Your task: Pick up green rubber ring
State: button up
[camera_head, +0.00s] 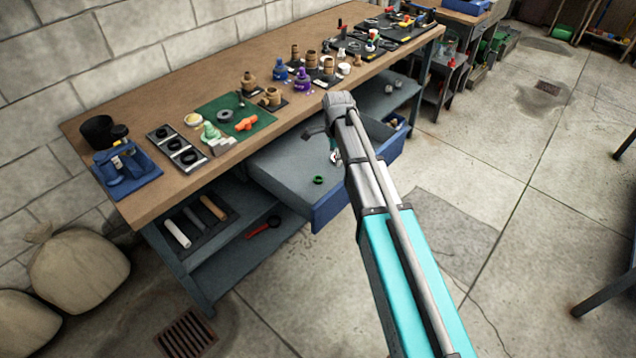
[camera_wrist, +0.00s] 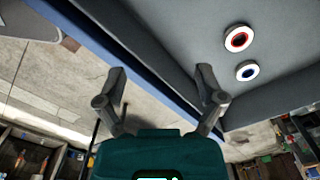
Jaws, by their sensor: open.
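The green rubber ring (camera_head: 318,180) lies flat on the floor of the open drawer (camera_head: 280,165), near its blue front. It does not show in the wrist view. My gripper (camera_wrist: 160,76) is open, with nothing between its spread fingers in the wrist view. In the head view my arm reaches over the right part of the drawer, to the right of and above the green ring, and mostly hides my gripper. In the wrist view a white ring with a red inner band (camera_wrist: 238,38) and a white ring with a blue inner band (camera_wrist: 247,71) lie on the drawer floor.
The blue drawer front (camera_head: 331,207) and drawer side walls stand around the ring. A shelf below holds a red-handled tool (camera_head: 262,228).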

jog(key=w+a+m, duration=0.3)
jog(key=w+a, duration=0.1)
jog(key=a, duration=0.1)
jog(key=shift+a+f+b, duration=0.15)
jog(key=shift+f+b, duration=0.15)
jog(key=shift+f, duration=0.1)
jog(key=shift+f, duration=0.2)
jog(key=b, duration=0.9)
send_over(318, 177)
jog(key=s, duration=0.1)
jog(key=f, duration=0.8)
jog(key=shift+s+d+f, duration=0.1)
jog(key=shift+d+f, duration=0.05)
jog(key=shift+d, duration=0.05)
jog(key=shift+a+f+b, duration=0.1)
jog(key=shift+f+b, duration=2.35)
jog(key=shift+f, duration=0.15)
jog(key=c, duration=0.8)
